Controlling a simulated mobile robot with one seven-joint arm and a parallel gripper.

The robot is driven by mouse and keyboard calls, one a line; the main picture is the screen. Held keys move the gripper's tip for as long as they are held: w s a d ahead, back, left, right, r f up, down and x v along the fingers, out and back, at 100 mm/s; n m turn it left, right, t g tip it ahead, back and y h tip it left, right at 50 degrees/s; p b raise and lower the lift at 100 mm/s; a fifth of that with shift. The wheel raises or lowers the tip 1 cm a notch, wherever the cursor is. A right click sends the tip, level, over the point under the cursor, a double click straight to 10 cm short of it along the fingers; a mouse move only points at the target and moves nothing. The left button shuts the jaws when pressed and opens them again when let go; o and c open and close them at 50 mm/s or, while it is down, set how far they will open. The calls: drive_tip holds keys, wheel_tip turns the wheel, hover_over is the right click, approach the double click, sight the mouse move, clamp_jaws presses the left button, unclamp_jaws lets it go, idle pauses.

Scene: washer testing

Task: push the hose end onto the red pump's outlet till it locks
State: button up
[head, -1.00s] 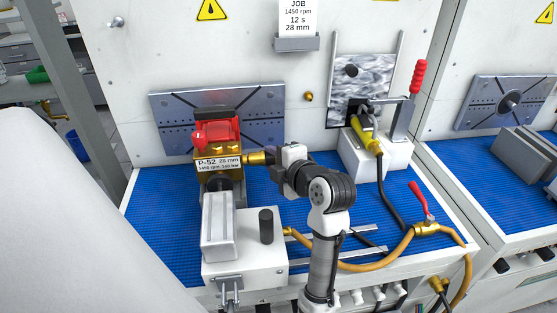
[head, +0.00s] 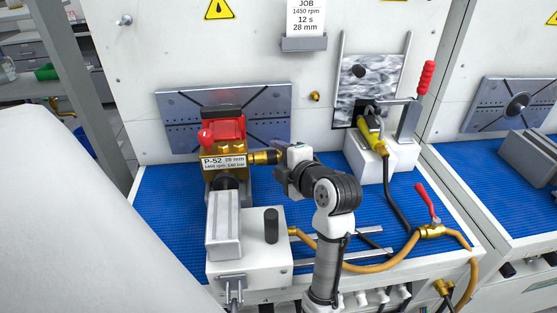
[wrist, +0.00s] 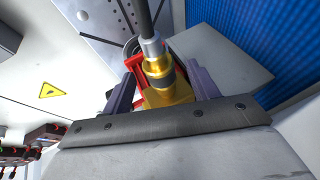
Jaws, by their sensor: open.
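The red pump (head: 222,130), with a brass body and a P-52 label, stands at the left of the bench. Its brass outlet (head: 258,158) points right. A brass hose end (wrist: 157,65) with a silver collar lies in line with the brass outlet part, and a dark band lies between. A dark hose (wrist: 145,15) runs from the collar. My gripper (head: 281,158) is open beside the outlet. Its fingers stand apart on both sides of the brass parts in the wrist view (wrist: 163,88). I cannot tell whether the hose end is locked.
The grey motor (head: 222,230) and white box (head: 265,250) stand in front of the pump. A yellow-handled lance (head: 371,138) rests on a white block at right. An orange hose (head: 370,267) and red-levered valve (head: 430,230) lie right. Blue mat (head: 325,165) shows between.

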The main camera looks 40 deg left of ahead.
drive_tip(key=b+v, duration=0.2)
drive_tip(key=v, duration=1.1)
drive_tip(key=shift+d+b, duration=0.2)
drive_tip(key=shift+b, duration=0.15)
